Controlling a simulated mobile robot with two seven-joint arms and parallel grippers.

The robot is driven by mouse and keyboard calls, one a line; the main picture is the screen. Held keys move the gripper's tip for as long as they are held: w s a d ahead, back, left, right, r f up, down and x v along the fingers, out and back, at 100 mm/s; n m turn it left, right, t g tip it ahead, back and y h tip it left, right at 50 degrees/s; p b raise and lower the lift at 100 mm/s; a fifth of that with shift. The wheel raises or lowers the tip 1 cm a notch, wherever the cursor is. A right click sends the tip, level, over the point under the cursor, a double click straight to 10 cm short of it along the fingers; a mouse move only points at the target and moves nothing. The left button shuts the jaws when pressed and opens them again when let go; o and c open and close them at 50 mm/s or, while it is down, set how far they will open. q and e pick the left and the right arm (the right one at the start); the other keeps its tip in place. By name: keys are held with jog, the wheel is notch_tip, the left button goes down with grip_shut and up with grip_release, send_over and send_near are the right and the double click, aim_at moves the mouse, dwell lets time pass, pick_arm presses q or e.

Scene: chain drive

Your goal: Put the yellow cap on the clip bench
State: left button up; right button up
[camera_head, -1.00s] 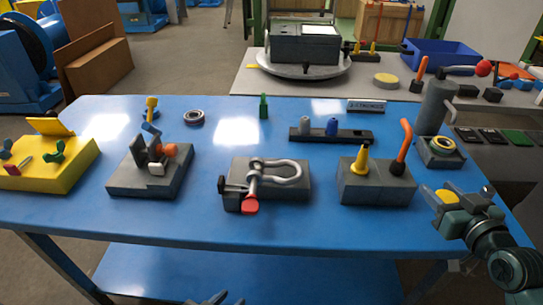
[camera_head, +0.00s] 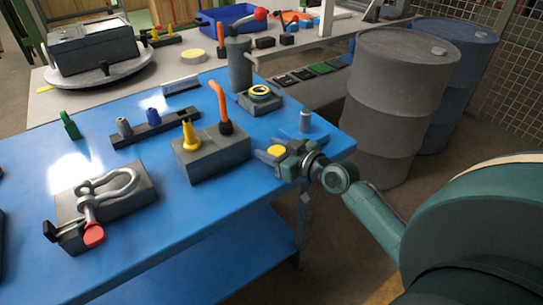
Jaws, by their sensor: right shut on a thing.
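My right gripper (camera_head: 279,158) is over the right end of the blue table. A yellow piece (camera_head: 278,150), which I take to be the yellow cap, shows at its jaws, and the gripper is shut on it. The cap's underside is hidden by the fingers. A grey block (camera_head: 215,158) left of the gripper carries a yellow cone (camera_head: 190,136) and an upright orange lever (camera_head: 221,108). No label shows which fixture is the clip bench. My left gripper is out of view.
Behind are a ringed block (camera_head: 260,97) and a grey cylinder (camera_head: 239,63). A dark rail (camera_head: 155,131) and a shackle block (camera_head: 134,203) lie left. Drums (camera_head: 398,90) stand beyond the table's right edge.

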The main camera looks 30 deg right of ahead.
jog(key=shift+f, duration=0.8)
jog(key=shift+f, duration=0.25)
jog(key=o, duration=1)
jog(key=shift+r, duration=0.1)
jog(key=shift+c, duration=0.2)
jog(key=shift+r, duration=0.2)
jog(key=b+v, duration=0.1)
jog(key=v, duration=1)
jog(key=s+a+f+g, duration=0.1)
jog(key=s+a+f, duration=0.4)
jog(key=a, duration=0.5)
jog(key=s+a+f+g, duration=0.2)
jog(key=s+a+f, duration=0.3)
jog(key=a+f, duration=0.4)
jog(key=shift+s+a+m, duration=0.15)
jog(key=shift+a+m, duration=0.25)
jog(key=shift+a, duration=0.35)
